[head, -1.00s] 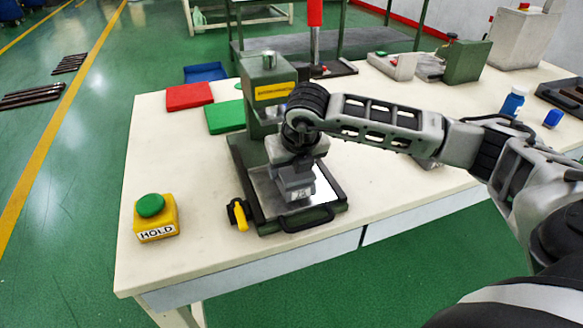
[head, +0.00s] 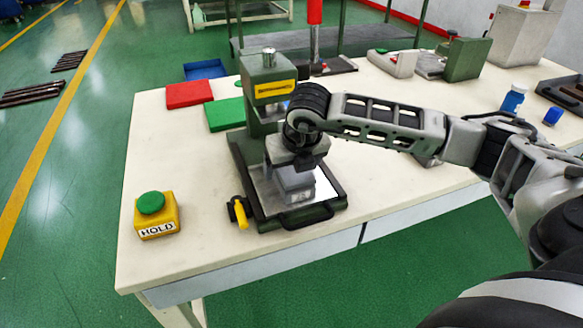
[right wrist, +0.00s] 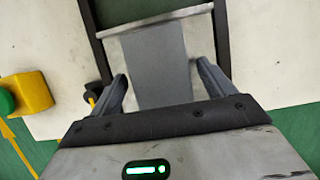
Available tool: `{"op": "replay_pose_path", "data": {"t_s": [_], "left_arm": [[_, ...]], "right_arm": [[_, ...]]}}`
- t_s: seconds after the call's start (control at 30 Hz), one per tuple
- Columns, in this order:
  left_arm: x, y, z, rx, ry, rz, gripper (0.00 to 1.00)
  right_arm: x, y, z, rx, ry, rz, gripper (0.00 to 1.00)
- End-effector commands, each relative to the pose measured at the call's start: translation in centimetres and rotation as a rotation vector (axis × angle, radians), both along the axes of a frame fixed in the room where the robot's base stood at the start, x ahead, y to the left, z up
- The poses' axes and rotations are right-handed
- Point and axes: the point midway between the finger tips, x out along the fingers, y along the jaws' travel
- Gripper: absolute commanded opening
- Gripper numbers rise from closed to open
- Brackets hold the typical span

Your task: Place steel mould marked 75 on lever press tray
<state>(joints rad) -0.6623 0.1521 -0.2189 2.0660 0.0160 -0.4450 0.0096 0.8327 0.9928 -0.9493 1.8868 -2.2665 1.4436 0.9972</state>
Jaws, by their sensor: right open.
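The grey steel mould (head: 294,184) sits on the bright plate of the lever press tray (head: 327,186), near the press's front. Its front-face marking is too small to read surely. The green lever press (head: 268,92) stands behind it. My right gripper (head: 306,161) is just above and behind the mould and hides part of it. In the right wrist view, the open fingers (right wrist: 163,88) stand on either side of the mould (right wrist: 156,62), with a gap visible at each side. My left gripper is not in view.
A yellow HOLD button box (head: 156,216) stands left of the press. A yellow-handled lever (head: 240,214) is at the tray's left edge. Red (head: 189,95) and green (head: 225,114) pads lie behind left.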

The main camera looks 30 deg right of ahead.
Motion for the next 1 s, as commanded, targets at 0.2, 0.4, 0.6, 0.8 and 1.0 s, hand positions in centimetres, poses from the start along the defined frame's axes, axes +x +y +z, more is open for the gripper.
{"op": "replay_pose_path", "data": {"t_s": [0.2, 0.4, 0.6, 0.8, 1.0], "left_arm": [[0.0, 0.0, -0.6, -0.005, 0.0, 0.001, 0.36], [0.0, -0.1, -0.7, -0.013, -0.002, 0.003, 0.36], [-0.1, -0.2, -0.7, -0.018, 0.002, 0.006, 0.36], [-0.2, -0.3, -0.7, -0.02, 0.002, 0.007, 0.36], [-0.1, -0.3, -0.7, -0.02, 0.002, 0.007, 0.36]], "right_arm": [[-1.6, 0.4, 4.3, -0.001, -0.007, 0.001, 0.82], [-3.1, 0.7, 7.9, -0.002, -0.005, 0.001, 0.82], [-3.9, 0.9, 9.7, -0.001, -0.002, 0.0, 0.82], [-4.1, 0.9, 10.1, -0.001, -0.001, 0.0, 0.82], [-4.0, 0.9, 10.0, -0.001, -0.001, 0.0, 0.82]]}}
